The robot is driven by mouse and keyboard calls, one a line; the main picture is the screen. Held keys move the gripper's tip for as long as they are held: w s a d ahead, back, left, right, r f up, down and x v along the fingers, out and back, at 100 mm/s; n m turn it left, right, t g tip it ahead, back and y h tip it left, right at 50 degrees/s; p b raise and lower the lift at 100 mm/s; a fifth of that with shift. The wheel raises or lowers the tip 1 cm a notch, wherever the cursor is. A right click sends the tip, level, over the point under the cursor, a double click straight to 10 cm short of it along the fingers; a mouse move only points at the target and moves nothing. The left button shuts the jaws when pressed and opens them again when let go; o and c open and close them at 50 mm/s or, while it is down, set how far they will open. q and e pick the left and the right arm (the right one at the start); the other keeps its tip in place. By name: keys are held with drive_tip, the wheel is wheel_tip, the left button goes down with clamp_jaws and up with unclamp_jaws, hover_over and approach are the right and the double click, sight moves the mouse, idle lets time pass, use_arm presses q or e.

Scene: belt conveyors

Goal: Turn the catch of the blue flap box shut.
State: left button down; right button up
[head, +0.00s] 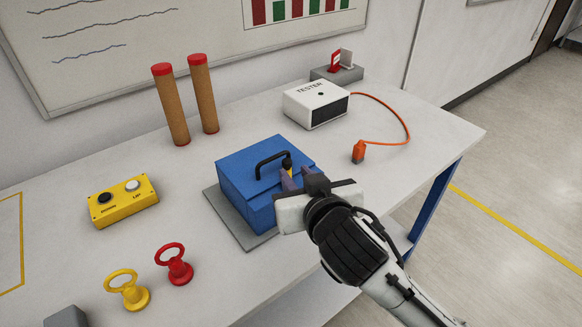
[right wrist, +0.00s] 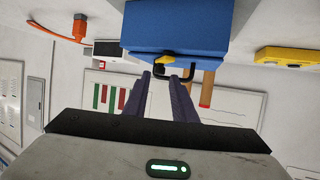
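The blue flap box (head: 247,190) stands on a grey base plate (head: 222,215) on the white table, its lid down. A black handle (head: 273,158) stands on top. The small yellow catch (head: 287,162) is near the handle, at the fingertips of my right gripper (head: 289,176). In the right wrist view the catch (right wrist: 166,61) lies just beyond the two fingertips (right wrist: 161,78), against the blue box (right wrist: 180,30). A gap shows between the fingers, with nothing clearly held. Whether they touch the catch I cannot tell. My left gripper is out of view.
A white tester (head: 316,103) with an orange cable and plug (head: 358,151) is behind. Two tall brown cylinders (head: 171,105) stand at the back. A yellow button box (head: 122,201) and yellow (head: 128,290) and red (head: 175,265) ring-topped pieces are left. Bare table lies between them.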

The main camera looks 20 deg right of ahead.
sight(290, 169)
drive_tip(key=shift+x, duration=2.4)
drive_tip(key=shift+c, duration=0.2)
clamp_jaws()
drive_tip(key=shift+d+n+y, duration=0.1)
drive_tip(key=shift+n+y, duration=1.1)
drive_tip(key=shift+y, duration=0.2)
drive_tip(key=shift+w+n+g+y, duration=0.15)
drive_tip(key=shift+n+g+y, duration=0.35)
drive_tip(key=shift+n+y, duration=0.65)
drive_tip(key=shift+o, duration=0.2)
unclamp_jaws()
